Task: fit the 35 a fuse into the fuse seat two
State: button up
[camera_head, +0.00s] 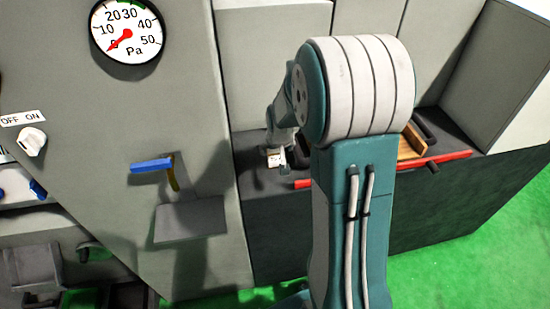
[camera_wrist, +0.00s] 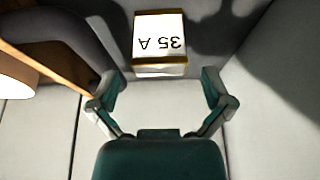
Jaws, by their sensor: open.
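The 35 A fuse is a white block (camera_wrist: 158,38) with brown-gold edges and "35 A" lettering that reads upside down in the wrist view. In the head view a small white block (camera_head: 274,160), seemingly the same fuse, sits on the dark ledge below my wrist. My gripper (camera_wrist: 160,98) is open, with one finger on each side below the fuse in the wrist view. Nothing is between the fingers, and the fuse lies just beyond the fingertips. Fuse seat two cannot be made out in either view.
A wooden piece (camera_head: 411,143) and a red bar (camera_head: 447,158) lie on the ledge to the right, partly behind my arm. A blue-handled lever (camera_head: 151,166), a pressure gauge (camera_head: 127,31) and an OFF/ON knob (camera_head: 32,141) are on the grey machine at left. Green floor lies below.

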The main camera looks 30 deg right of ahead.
aim_at(275, 153)
jog(key=x, duration=0.4)
jog(key=shift+w+d, duration=0.1)
jog(key=shift+w, duration=0.25)
jog(key=shift+c, duration=0.3)
jog(key=c, duration=1.2)
jog(key=shift+o, duration=0.2)
